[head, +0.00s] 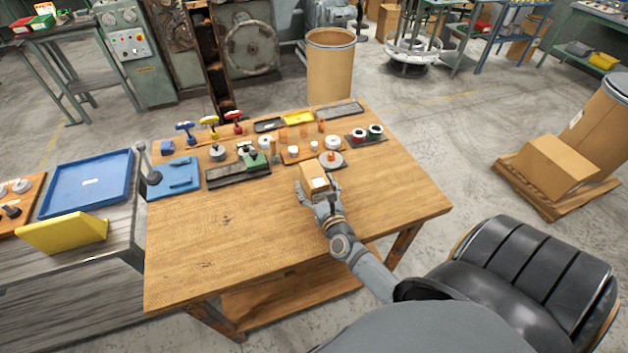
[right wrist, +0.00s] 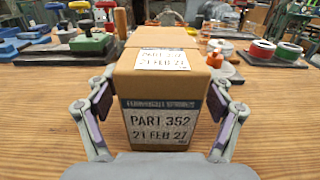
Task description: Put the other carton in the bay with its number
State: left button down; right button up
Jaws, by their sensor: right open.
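A brown cardboard carton (head: 312,178) stands on the wooden table, right of its middle, and fills the centre of the right wrist view (right wrist: 163,82). Its near face has a label reading PART 352 or 392, with 21 FEB 27 below; the top has a partly legible label with the same date. My right gripper (head: 320,189) is open at the carton, one finger on each side of it in the right wrist view (right wrist: 162,100). I cannot tell whether the fingers touch it. No numbered bay can be made out. My left gripper is not in view.
Behind the carton stand a round grey base (head: 331,160), a tray with two spools (head: 367,135) and a dark tray with a green block (head: 238,172). A blue fixture (head: 174,180) lies farther left. The table's front is clear. A blue tray (head: 88,184) is on the left bench.

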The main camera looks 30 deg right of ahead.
jog(key=shift+w+d+f, duration=0.1)
jog(key=shift+w+d, duration=0.1)
jog(key=shift+w, duration=0.45)
jog(key=shift+s, duration=0.15)
jog(key=shift+c, duration=1.3)
grip_shut()
